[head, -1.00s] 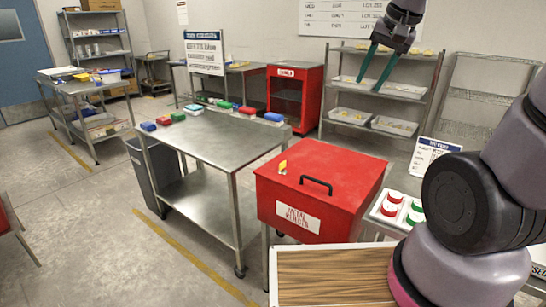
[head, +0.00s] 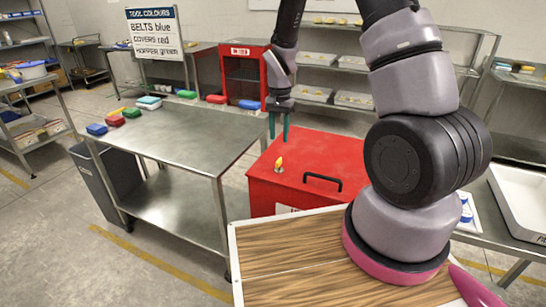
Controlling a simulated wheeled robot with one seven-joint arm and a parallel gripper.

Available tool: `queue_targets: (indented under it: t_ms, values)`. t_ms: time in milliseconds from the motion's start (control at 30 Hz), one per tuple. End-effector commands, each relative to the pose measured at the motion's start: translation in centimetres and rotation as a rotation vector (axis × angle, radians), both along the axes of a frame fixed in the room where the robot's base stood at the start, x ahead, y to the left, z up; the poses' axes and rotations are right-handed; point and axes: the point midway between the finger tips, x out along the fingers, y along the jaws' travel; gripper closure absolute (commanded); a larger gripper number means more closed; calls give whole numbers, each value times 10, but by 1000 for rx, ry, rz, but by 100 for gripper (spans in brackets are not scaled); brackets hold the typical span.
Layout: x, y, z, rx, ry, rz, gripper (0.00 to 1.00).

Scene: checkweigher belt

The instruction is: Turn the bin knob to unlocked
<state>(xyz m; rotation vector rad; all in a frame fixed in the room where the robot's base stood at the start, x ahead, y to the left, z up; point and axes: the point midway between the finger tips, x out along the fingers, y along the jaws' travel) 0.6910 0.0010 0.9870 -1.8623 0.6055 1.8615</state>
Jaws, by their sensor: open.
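The red bin (head: 325,158) stands right of the steel table, with a black handle (head: 322,182) on its lid. A small yellow knob (head: 279,164) sits on the lid's left part. Its exact setting is too small to read. My gripper (head: 278,136) points down with its green fingers apart and empty. In the picture it is just above the knob, near the lid's far left edge; I cannot tell the height gap. The bin's front label is mostly hidden behind my wooden-topped base.
A red cabinet (head: 243,72) and shelves with trays are behind. A white tray (head: 520,205) lies at right.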

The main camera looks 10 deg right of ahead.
Motion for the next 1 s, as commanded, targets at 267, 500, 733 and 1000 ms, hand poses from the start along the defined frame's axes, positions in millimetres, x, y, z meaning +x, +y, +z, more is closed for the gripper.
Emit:
queue_targets:
  t_ms: [267,500,733,1000]
  values:
    - [-2,-1,-49,0,6,-1,56]
    - [-1,0,-87,1,3,0,56]
    - [0,0,-101,1,0,-1,56]
    - [0,0,-101,1,0,0,68]
